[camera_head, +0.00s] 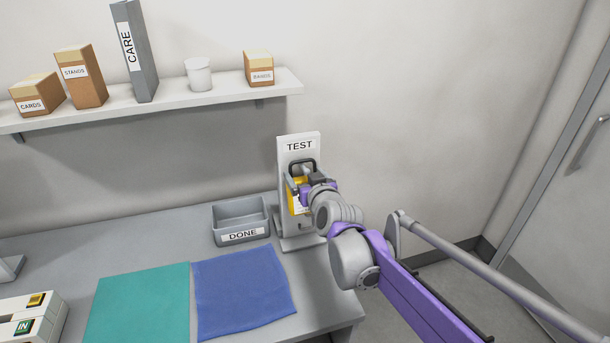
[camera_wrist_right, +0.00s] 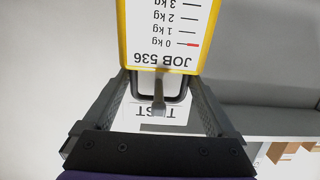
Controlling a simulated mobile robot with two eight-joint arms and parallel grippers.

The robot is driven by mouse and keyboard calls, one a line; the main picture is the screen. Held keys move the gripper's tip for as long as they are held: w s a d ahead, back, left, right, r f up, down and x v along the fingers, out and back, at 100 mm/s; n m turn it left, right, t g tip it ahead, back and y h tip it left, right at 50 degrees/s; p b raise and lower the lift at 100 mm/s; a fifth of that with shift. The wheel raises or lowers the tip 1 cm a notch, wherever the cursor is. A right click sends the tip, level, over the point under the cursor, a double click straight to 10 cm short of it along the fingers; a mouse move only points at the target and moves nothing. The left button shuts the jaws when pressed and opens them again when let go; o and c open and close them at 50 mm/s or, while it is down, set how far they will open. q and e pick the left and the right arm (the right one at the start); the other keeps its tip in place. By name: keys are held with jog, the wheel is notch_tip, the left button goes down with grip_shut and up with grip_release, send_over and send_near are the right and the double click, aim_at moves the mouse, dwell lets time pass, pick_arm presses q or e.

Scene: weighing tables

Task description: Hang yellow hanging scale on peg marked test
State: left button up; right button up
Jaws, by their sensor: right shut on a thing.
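The yellow hanging scale (camera_head: 294,201) is upright in front of the white stand marked TEST (camera_head: 299,146). In the right wrist view its face (camera_wrist_right: 170,30) reads JOB 536, upside down, with the red pointer at 0 kg. My right gripper (camera_head: 305,183) is shut on the scale, its fingers on either side near the dark handle loop (camera_head: 302,163). In the right wrist view the grey peg (camera_wrist_right: 158,92) shows within the loop and across its bar. Whether the loop bears on the peg I cannot tell. My left gripper is out of view.
A grey tray marked DONE (camera_head: 241,220) stands left of the stand. A blue cloth (camera_head: 243,290) and a green mat (camera_head: 140,305) lie in front. A shelf (camera_head: 180,105) with boxes, a binder and a cup is above. A door (camera_head: 575,170) is at right.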

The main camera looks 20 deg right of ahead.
dwell(0.3)
jog(key=o, duration=1.6)
jog(key=shift+c, duration=0.2)
jog(key=shift+s, duration=0.1)
jog(key=p+v, duration=0.1)
jog(key=v, duration=1)
jog(key=s+f+g, duration=0.9)
jog(key=s+f, duration=1.1)
jog(key=s, duration=0.3)
jog(key=shift+s+f+g+h, duration=0.2)
jog(key=shift+f+g+h, duration=0.1)
jog(key=shift+f, duration=0.05)
